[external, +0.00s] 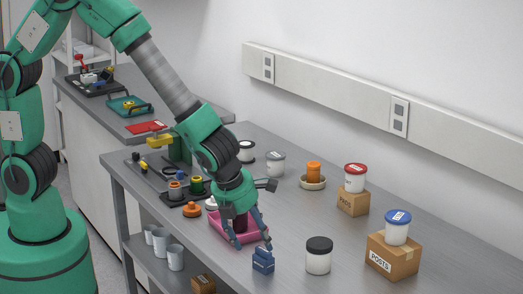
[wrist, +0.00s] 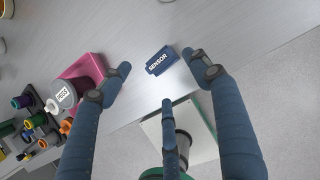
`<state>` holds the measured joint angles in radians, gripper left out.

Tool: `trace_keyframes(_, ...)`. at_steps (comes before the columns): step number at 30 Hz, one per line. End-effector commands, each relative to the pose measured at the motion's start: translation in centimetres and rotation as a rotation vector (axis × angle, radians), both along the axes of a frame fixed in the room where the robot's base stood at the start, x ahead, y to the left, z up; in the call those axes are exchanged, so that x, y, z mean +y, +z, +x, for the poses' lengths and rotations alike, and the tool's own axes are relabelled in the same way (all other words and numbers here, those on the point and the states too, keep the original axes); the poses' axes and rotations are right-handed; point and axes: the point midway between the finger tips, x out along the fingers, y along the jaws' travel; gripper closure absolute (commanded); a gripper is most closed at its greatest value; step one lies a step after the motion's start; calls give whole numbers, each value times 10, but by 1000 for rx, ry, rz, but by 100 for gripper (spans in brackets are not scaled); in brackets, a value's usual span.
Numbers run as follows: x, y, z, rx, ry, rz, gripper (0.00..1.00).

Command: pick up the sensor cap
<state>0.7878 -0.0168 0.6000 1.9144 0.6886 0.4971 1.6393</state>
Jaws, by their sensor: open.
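The sensor cap (external: 263,261) is a small dark blue piece near the front edge of the grey table. In the wrist view the sensor cap (wrist: 160,61) shows a "SENSOR" label and appears between the spread fingertips. My gripper (external: 252,243) has blue fingers pointing down, just above and behind the cap in the external view. In the wrist view my gripper (wrist: 157,64) is open and holds nothing. I cannot tell exactly how high the fingertips are above the cap.
A pink tray (external: 222,232) sits just left of the cap, partly hidden by my gripper. A black-lidded jar (external: 318,256) stands to the right, with a cardboard box (external: 393,258) beyond it. Several coloured parts crowd the left. The table's front edge is close.

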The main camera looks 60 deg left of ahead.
Motion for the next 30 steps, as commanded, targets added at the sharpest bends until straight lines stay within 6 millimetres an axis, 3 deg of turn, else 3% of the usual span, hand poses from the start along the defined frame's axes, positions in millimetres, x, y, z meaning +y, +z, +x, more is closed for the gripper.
trace_keyframes(6, 2, -21, 9, 0, 1, 1, 38)
trace_keyframes(22, 1, -28, 11, 0, 1, 0, 38)
trace_keyframes(30, 2, -57, 21, 0, 0, 1, 38)
